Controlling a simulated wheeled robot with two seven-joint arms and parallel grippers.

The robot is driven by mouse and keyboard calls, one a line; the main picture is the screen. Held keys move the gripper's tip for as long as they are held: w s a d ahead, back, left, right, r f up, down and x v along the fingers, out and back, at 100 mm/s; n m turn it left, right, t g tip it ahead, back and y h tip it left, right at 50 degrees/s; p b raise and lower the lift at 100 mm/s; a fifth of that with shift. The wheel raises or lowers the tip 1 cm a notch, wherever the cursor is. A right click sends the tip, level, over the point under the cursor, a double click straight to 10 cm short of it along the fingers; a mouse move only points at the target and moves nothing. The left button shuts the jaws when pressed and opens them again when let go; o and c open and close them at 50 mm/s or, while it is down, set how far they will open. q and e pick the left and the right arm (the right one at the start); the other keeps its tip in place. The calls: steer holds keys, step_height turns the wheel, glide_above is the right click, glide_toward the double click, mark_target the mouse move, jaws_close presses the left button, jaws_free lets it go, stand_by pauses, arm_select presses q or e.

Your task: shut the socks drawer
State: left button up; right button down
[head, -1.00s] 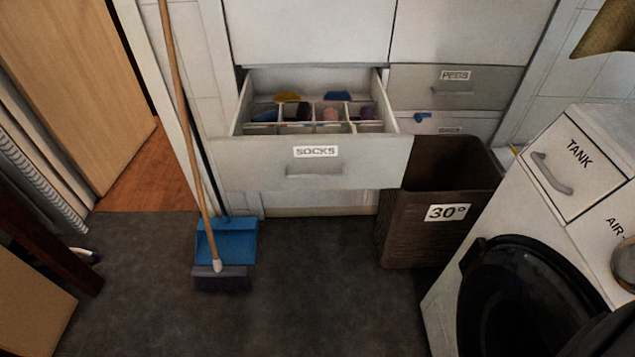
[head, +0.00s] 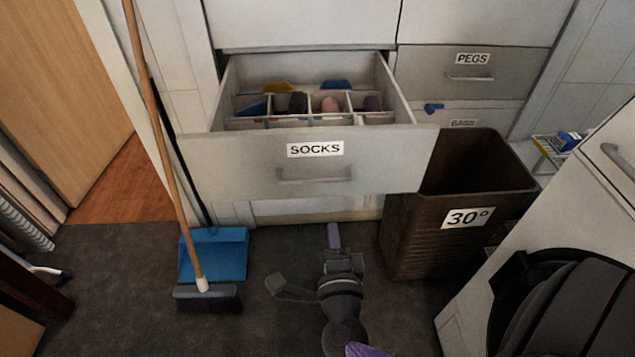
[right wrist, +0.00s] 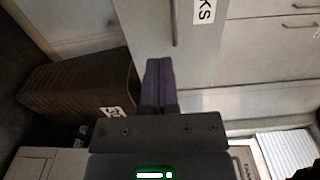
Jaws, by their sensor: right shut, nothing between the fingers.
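The socks drawer (head: 235,165) is pulled well out of the white cabinet, with a SOCKS label and a grey bar handle (head: 315,178) on its front. Rolled socks lie in its divided compartments. My right gripper (head: 334,232) is shut and empty, low in front of the drawer and below its handle in the head view. In the right wrist view its purple fingers (right wrist: 160,80) are together, and the drawer front (right wrist: 150,30) with its handle shows beyond them. I cannot tell whether the fingertips touch the front. My left gripper is not in view.
A brown basket (head: 460,190) marked 30° stands right of the drawer. A broom (head: 165,150) and blue dustpan (head: 215,255) stand at the left. A white machine (head: 560,240) is at the right. The PEGS drawer (head: 470,75) is shut.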

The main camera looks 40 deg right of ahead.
mark_target(326, 175)
steer(key=b+x, duration=0.2)
steer(key=x, duration=1)
steer(key=shift+w+b, duration=0.15)
steer(key=shift+b, duration=0.2)
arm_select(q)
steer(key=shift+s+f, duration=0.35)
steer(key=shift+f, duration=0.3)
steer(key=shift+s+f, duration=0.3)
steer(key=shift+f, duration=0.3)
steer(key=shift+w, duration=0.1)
arm_select(e)
steer(key=shift+w+d, duration=0.1)
